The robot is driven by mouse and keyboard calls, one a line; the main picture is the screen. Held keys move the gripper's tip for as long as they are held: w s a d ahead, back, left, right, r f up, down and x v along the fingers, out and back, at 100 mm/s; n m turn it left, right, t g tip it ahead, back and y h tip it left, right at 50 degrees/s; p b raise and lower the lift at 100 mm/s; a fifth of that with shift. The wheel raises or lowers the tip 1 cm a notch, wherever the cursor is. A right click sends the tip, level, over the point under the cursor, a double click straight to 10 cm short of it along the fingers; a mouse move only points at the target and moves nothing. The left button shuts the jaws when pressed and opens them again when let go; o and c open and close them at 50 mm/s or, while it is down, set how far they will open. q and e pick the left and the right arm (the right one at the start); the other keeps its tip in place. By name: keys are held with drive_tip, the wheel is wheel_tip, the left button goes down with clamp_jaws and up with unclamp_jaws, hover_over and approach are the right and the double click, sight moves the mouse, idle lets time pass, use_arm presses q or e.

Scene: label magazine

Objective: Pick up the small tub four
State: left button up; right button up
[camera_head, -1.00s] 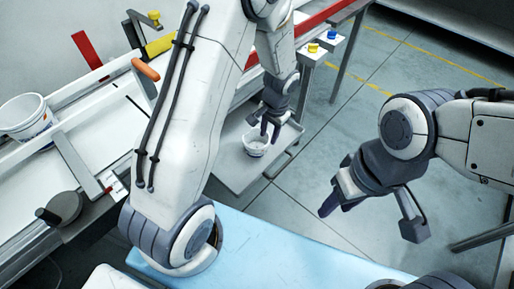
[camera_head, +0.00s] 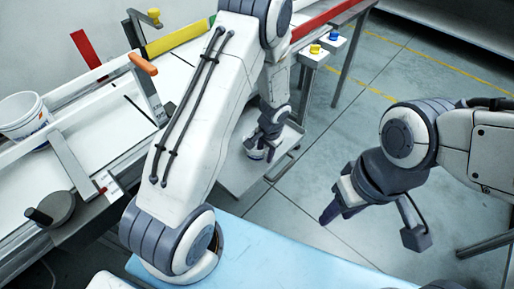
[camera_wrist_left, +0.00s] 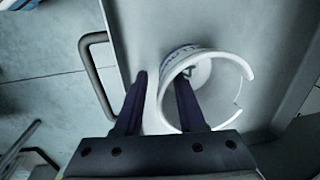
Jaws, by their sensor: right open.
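A small white tub (camera_head: 256,153) with blue print stands on a grey tray-like surface (camera_head: 232,178) in the head view, partly hidden by my left gripper (camera_head: 265,143). In the left wrist view the white tub (camera_wrist_left: 240,68) is seen from above, its mouth open. There my left gripper (camera_wrist_left: 160,88) is open, one finger outside the tub's wall and the other over or inside its mouth, so the wall lies between them. Whether they touch it I cannot tell. My right gripper (camera_head: 372,222) is open and empty at right, far from the tub.
A larger white tub (camera_head: 22,112) stands on the machine at the far left. An orange handle (camera_head: 144,64) and a dark knob (camera_head: 58,208) stick out from the machine. A light blue surface (camera_head: 275,258) lies in front. Yellow and blue buttons (camera_head: 322,45) are at the back.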

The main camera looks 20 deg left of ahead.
use_arm(q)
clamp_jaws()
